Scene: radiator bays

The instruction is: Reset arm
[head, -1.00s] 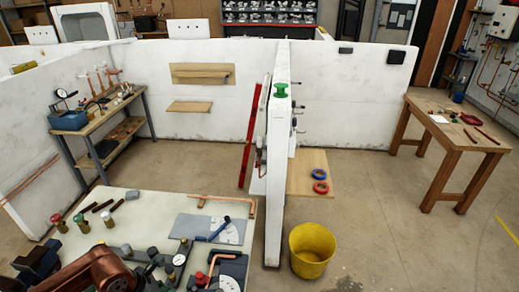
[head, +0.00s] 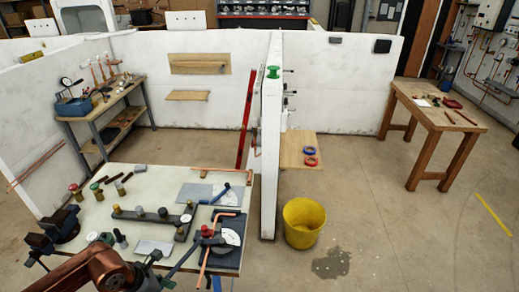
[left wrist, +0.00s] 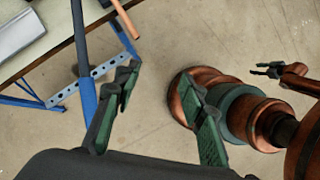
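My left arm, copper and black, comes in at the bottom left of the head view, in front of the workbench (head: 120,215). A small dark gripper on a copper arm, my right gripper (left wrist: 268,70), shows at the right of that view. Its fingers look apart and empty. It is not in the head view.
The bench carries a pipe bender (head: 215,240), a vise (head: 55,232), a copper pipe (head: 215,171) and several small parts. A white partition (head: 271,150) stands behind it. A yellow bucket (head: 304,222) is on the floor. A wooden table (head: 440,118) is at the right.

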